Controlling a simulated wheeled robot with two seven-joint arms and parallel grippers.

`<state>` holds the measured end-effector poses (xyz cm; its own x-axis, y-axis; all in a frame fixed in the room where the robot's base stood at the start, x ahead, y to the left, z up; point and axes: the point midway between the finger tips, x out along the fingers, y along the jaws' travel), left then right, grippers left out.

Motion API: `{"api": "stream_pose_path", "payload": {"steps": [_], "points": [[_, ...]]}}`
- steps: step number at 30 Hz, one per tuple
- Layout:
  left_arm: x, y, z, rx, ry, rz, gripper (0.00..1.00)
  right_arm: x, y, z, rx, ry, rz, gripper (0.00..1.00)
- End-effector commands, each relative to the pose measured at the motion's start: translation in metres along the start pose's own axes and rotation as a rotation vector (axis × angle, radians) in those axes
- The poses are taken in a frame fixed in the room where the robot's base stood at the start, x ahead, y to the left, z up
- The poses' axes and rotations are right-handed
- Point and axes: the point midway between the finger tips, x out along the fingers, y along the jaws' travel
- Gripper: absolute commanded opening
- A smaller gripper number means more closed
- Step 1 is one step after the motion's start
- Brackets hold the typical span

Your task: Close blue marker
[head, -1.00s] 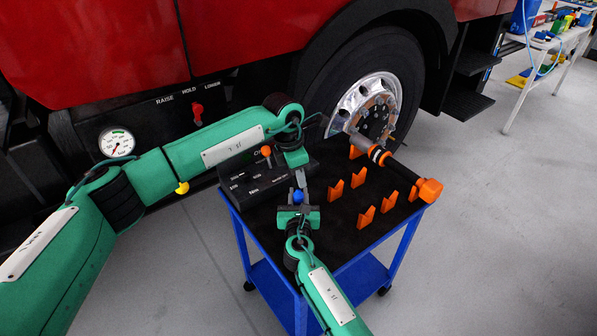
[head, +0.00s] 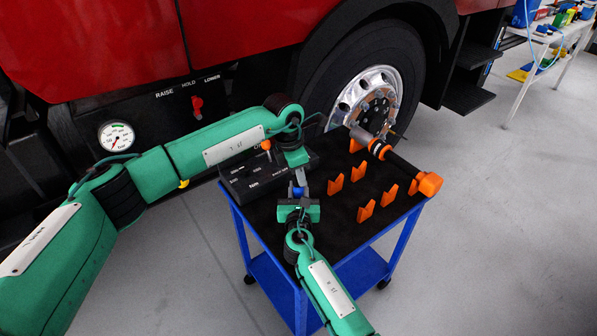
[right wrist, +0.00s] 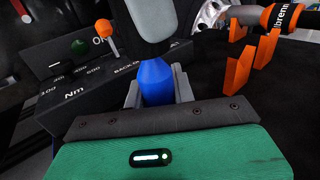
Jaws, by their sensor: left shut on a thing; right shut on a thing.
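The blue marker part (head: 299,191) is between my two grippers over the cart, and in the right wrist view the blue piece (right wrist: 157,80) stands upright between the jaws. My right gripper (right wrist: 157,92) is shut on this blue piece; in the head view the right gripper (head: 298,199) reaches up from below. My left gripper (head: 299,182) comes down from above and is shut, its tip right at the blue piece. A light grey tapered part (right wrist: 152,18) sits directly above the blue piece. What exactly the left jaws hold is hard to make out.
A black torque box (head: 262,180) with an orange-knobbed lever stands behind the grippers on the blue cart (head: 240,228). Orange holders (head: 335,184) and an orange-grey wheel tool (head: 400,164) are to the right. The truck wheel (head: 372,98) is behind.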

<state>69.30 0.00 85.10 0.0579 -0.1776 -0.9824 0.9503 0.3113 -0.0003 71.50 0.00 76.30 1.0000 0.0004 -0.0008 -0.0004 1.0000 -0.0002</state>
Motion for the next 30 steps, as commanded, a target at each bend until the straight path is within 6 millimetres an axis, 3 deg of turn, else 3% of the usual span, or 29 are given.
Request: {"api": "stream_pose_path", "payload": {"steps": [23, 24, 27, 30], "points": [[0.012, 0.000, -0.002, 0.000, 0.000, 0.000, 0.04, 0.000, 0.000, 0.000, 0.000, 0.000, 0.000, 0.00], [0.012, 0.000, -0.002, 0.000, -0.001, 0.001, 0.34, 0.000, 0.000, 0.000, 0.000, 0.000, 0.000, 0.00], [0.012, 0.000, -0.002, 0.000, -0.001, 0.000, 0.53, 0.000, 0.000, 0.000, 0.000, 0.000, 0.000, 0.00], [0.012, 0.000, -0.002, 0.000, -0.001, 0.000, 0.53, 0.000, 0.000, 0.000, 0.000, 0.000, 0.000, 0.00]]}}
